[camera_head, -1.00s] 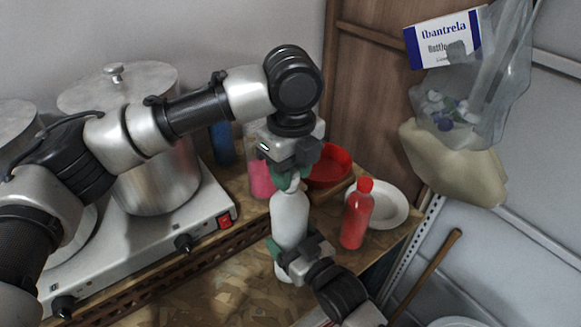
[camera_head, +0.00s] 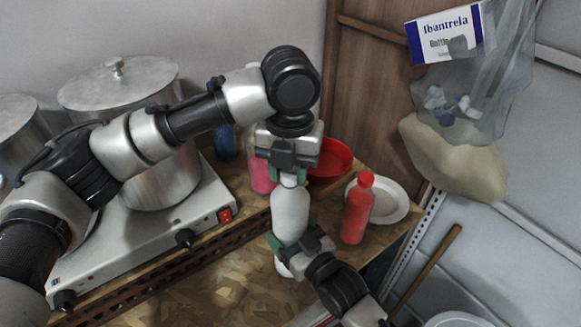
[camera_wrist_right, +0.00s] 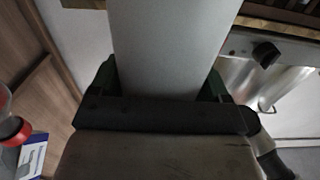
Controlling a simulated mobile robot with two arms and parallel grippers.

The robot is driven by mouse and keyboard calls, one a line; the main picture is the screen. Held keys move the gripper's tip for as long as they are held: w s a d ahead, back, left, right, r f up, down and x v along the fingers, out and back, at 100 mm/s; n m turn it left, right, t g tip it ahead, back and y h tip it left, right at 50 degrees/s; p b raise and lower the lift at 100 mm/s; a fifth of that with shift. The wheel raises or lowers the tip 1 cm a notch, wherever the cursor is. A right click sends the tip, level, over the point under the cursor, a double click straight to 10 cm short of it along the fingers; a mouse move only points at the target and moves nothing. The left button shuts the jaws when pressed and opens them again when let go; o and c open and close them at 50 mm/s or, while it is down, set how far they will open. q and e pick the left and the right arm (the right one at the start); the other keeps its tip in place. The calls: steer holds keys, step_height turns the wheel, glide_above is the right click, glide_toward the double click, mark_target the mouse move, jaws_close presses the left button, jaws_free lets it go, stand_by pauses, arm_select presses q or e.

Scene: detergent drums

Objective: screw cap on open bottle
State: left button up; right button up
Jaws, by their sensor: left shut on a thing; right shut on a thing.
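A white bottle (camera_head: 289,211) stands upright on the wooden counter. My right gripper (camera_head: 286,246) is shut around its lower body from the front right. The bottle also fills the middle of the right wrist view (camera_wrist_right: 172,45), between the gripper's fingers (camera_wrist_right: 165,88). My left gripper (camera_head: 288,176) points down over the bottle's top, with its fingers shut at the neck. The cap is hidden between those fingers, so I cannot tell how it sits on the bottle.
A red bottle (camera_head: 357,212) stands by a white plate (camera_head: 392,203) on the right. A red bowl (camera_head: 330,160) and a pink container (camera_head: 262,176) are close behind. A hot plate (camera_head: 214,200) with a large pot (camera_head: 160,180) is on the left. A bag (camera_head: 475,80) hangs at upper right.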

arm_select(q)
steer(key=m, duration=0.4)
steer(key=shift+a, duration=0.1)
steer(key=m, duration=0.4)
steer(key=shift+w+m, duration=0.1)
steer(key=shift+m, duration=0.2)
steer(key=o, duration=0.9)
steer(key=shift+r, duration=2.25)
steer(key=shift+c, duration=0.3)
